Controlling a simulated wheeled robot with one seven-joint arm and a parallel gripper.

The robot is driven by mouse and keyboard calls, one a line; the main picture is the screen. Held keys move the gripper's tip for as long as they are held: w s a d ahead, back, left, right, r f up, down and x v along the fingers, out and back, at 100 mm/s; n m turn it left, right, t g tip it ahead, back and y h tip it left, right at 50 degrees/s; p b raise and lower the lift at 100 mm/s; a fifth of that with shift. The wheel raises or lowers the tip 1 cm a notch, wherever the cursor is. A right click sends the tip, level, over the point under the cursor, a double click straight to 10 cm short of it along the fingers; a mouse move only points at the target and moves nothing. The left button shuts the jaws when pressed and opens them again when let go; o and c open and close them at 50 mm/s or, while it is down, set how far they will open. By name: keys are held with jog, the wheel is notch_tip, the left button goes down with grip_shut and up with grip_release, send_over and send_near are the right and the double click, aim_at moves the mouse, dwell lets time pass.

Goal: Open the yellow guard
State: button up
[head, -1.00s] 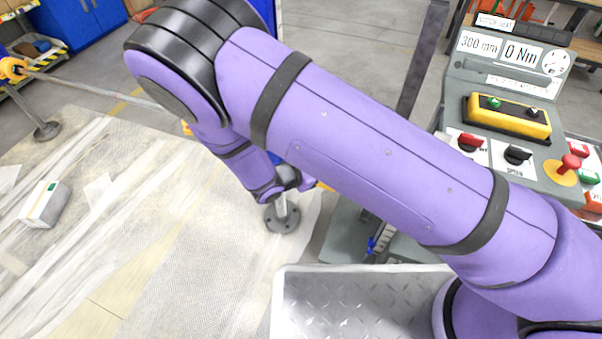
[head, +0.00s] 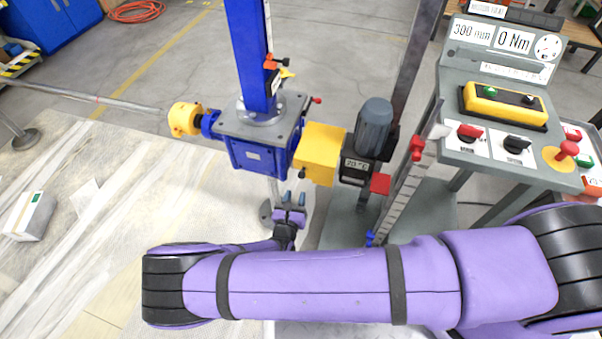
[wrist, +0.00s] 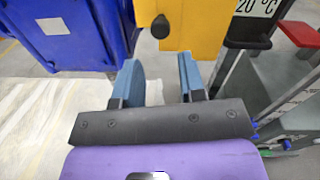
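The yellow guard (head: 320,152) is a box-shaped cover between the blue screw jack (head: 256,150) and the dark grey motor (head: 373,130). In the wrist view the yellow guard (wrist: 190,22) fills the top middle, with a dark knob on its lower left face. My gripper (head: 293,200) is just below and in front of the guard, pointing at it. In the wrist view my gripper (wrist: 160,78) has its two blue fingers apart, with nothing between them. The fingertips appear near the guard's lower edge; I cannot tell whether they touch it.
A control console (head: 500,110) with switches and a red button stands at the right. A scale post (head: 405,190) with a red clamp stands between motor and console. A yellow coupling (head: 184,118) and long shaft (head: 100,97) run left from the jack. Sheeting covers the floor at left.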

aim_at(301, 177)
jog(key=x, duration=0.9)
jog(key=shift+w+d, duration=0.1)
jog(key=shift+w, duration=0.15)
jog(key=shift+c, duration=0.4)
grip_shut()
